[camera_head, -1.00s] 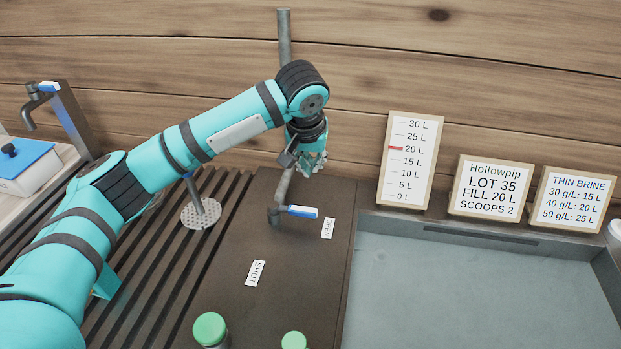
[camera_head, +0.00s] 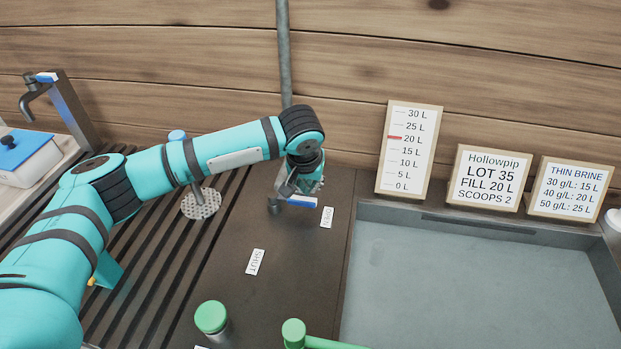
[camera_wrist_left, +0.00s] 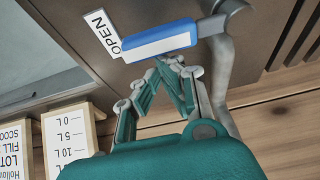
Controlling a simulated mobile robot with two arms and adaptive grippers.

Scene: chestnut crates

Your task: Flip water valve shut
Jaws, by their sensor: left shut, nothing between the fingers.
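The water valve's blue lever (camera_head: 303,201) points right from its grey pipe, toward the OPEN label (camera_head: 326,217). The SHUT label (camera_head: 256,262) lies nearer on the dark counter, below and left of the lever. My left gripper (camera_head: 302,190) is shut and empty, just behind and above the lever, partly covering the valve. The left wrist view shows the blue lever (camera_wrist_left: 160,40) just beyond the closed fingertips (camera_wrist_left: 168,62), beside the OPEN label (camera_wrist_left: 103,35). I cannot tell whether the fingers touch the lever. My right gripper is not in view.
A grey basin (camera_head: 470,275) lies to the right, with a level gauge (camera_head: 409,150) and signs behind it. A slatted drain (camera_head: 165,255) is at left. The counter around the SHUT label is clear.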

